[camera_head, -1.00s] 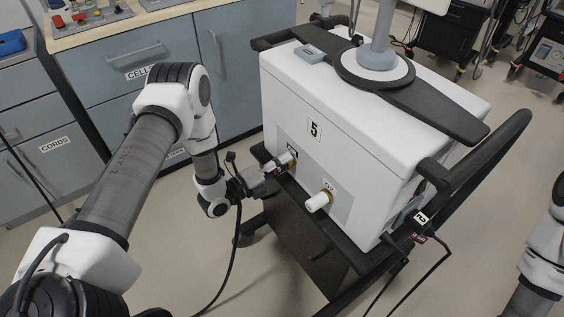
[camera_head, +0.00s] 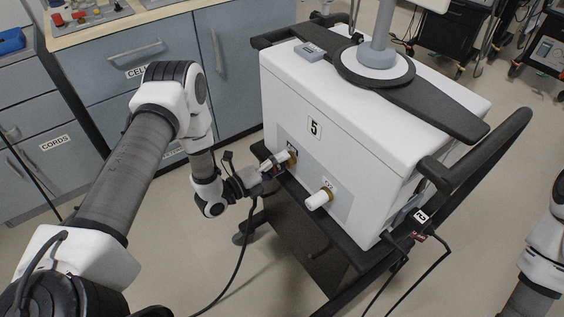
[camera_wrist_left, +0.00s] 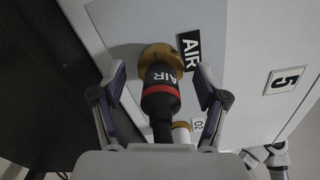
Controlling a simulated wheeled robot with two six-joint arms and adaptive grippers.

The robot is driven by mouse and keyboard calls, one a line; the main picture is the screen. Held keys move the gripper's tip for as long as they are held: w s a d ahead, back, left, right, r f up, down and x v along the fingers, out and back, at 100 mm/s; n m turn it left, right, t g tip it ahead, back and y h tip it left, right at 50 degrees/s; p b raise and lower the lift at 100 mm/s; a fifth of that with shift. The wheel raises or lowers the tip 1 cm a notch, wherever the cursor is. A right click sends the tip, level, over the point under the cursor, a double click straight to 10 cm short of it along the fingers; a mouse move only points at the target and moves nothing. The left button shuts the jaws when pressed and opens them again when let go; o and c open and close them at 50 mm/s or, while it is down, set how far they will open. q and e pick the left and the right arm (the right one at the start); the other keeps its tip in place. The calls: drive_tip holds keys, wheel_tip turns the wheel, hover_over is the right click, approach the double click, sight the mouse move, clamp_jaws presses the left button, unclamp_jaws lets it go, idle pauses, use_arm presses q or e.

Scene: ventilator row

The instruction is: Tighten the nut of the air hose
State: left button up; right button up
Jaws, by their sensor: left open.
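The air hose's black nut (camera_wrist_left: 161,88), marked AIR and ringed in red, sits at the brass port (camera_wrist_left: 157,56) beside the AIR label (camera_wrist_left: 190,50). Whether it is seated tight cannot be told. My left gripper (camera_wrist_left: 160,84) is open, with one finger on each side of the nut and gaps visible between. In the head view, my left gripper (camera_head: 272,164) is at the AIR port on the front of ventilator 5 (camera_head: 345,120). The hose (camera_wrist_left: 160,130) runs back toward my palm, which hides the rest. My right gripper is out of view.
A white O2 fitting (camera_head: 318,200) sticks out to the right of the AIR port. The cart's dark rail (camera_head: 330,228) runs below the panel. Drawer cabinets (camera_head: 240,65) stand behind my left arm. Black cables (camera_head: 415,250) hang at the cart's right.

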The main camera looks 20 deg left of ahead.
use_arm(q)
drive_tip(key=v, duration=1.1)
drive_tip(key=shift+s, duration=0.1)
drive_tip(key=d+r+m+g+h+p, duration=0.1)
drive_tip(key=d+r+g+h+p, duration=0.1)
drive_tip(key=d+r+p, duration=0.5)
drive_tip(key=s+d+f+n+g+y+p, duration=0.1)
drive_tip(key=s+d+f+n+g+y, duration=0.25)
drive_tip(key=d+f+n, duration=0.2)
drive_tip(key=s+a+f+n+g+y, duration=0.1)
drive_tip(key=s+a+n+g+y, duration=0.1)
drive_tip(key=s+n, duration=0.4)
drive_tip(key=s+a+f+n+g+y+p, duration=0.1)
drive_tip(key=s+a+f+n+g+y, duration=0.1)
drive_tip(key=s+n, duration=0.4)
drive_tip(key=s+a+f+n+g+y, duration=0.1)
drive_tip(key=s+a+n+g+y, duration=0.1)
drive_tip(key=s+n+g, duration=0.4)
drive_tip(key=n+y, duration=0.1)
drive_tip(key=n, duration=0.4)
drive_tip(key=shift+s+a+f+p, duration=0.2)
drive_tip(key=shift+a+f+p, duration=0.1)
drive_tip(key=shift+a+f, duration=0.1)
